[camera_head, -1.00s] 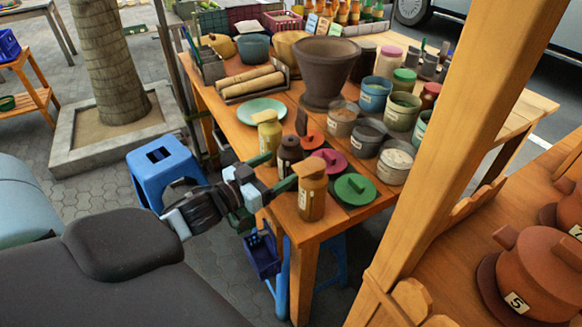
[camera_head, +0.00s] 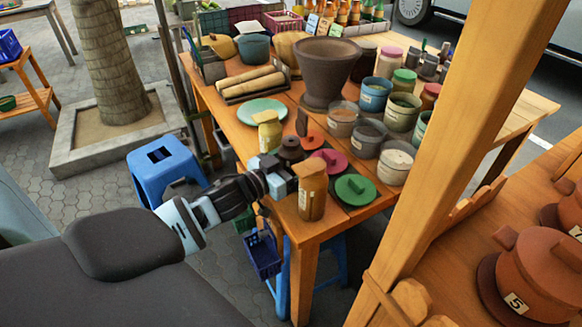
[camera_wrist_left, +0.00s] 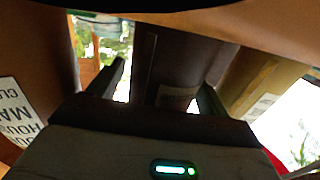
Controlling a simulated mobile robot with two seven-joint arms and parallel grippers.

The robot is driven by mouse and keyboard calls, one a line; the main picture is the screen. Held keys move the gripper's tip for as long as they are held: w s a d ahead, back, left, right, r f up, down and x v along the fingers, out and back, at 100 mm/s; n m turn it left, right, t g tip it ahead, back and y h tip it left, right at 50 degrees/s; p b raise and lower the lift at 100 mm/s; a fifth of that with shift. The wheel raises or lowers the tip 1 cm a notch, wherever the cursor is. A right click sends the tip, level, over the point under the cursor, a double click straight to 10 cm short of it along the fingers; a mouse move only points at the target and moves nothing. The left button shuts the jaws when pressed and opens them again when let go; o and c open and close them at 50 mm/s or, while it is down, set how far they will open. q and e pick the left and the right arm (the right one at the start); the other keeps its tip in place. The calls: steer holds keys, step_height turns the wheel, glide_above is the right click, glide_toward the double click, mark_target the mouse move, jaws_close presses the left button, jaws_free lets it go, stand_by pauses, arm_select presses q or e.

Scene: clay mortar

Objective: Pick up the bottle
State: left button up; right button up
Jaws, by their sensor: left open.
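Three bottles stand at the near left corner of the wooden table: a yellow one (camera_head: 269,132), a dark brown one (camera_head: 290,150) and an amber-brown one (camera_head: 312,192). My left gripper (camera_head: 285,174) reaches in between the amber and yellow bottles, in front of the dark one, whose lower body it hides. In the left wrist view the open fingers (camera_wrist_left: 162,82) lie either side of the dark bottle (camera_wrist_left: 186,62), with the labelled amber bottle (camera_wrist_left: 38,80) at left and the yellow one (camera_wrist_left: 265,85) at right. Contact cannot be told. My right gripper is out of view.
Red, pink and green lids (camera_head: 355,190) lie right of the bottles. A green plate (camera_head: 262,110) and a large brown pot (camera_head: 326,70) are behind. A wooden post (camera_head: 455,130) rises at right. A blue stool (camera_head: 165,170) stands left of the table (camera_head: 320,228).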

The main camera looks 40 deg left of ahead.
arm_select(q)
steer(key=c, duration=1.1)
steer(key=shift+r, duration=0.1)
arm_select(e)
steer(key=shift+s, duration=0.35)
arm_select(q)
step_height(320, 180, up, 3)
steer(key=shift+r+p, duration=0.2)
steer(key=shift+p, duration=0.1)
glide_toward(296, 149)
steer(key=shift+s+a+f, duration=0.15)
steer(key=shift+s+a, duration=0.2)
steer(key=shift+s, duration=0.25)
steer(key=shift+s+a+f, duration=0.15)
steer(key=shift+s+a, duration=0.25)
steer(key=shift+s, duration=0.25)
steer(key=shift+s+a+f, duration=0.15)
steer(key=shift+s+a, duration=0.2)
steer(key=shift+s, duration=0.25)
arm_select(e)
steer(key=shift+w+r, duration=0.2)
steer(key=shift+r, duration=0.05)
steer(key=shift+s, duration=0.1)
